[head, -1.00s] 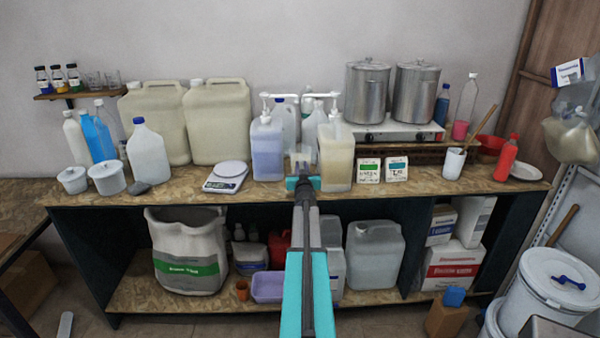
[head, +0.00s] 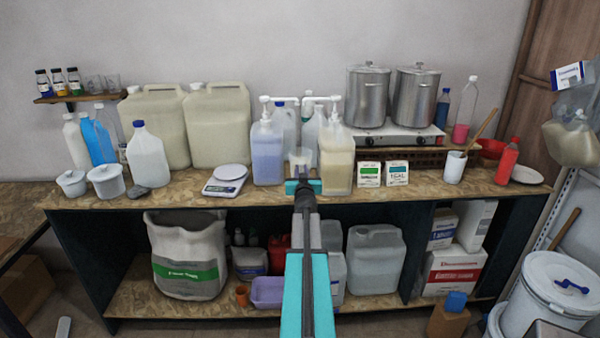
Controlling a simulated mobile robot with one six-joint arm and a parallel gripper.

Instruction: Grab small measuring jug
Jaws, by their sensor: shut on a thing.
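The small measuring jug (head: 301,158) is a clear, whitish vessel at the front of the bench, in the gap between two pump bottles. My gripper (head: 302,184) reaches in from the front and is shut on the jug. The jug shows just above the teal jaws, and its lower part is hidden behind them. I cannot tell whether its base touches the bench.
A pump bottle with bluish liquid (head: 267,155) stands close on the left, and one with yellowish liquid (head: 336,160) close on the right. A kitchen scale (head: 226,180) and two small boxes (head: 369,174) flank them. The shelf below holds canisters (head: 375,262).

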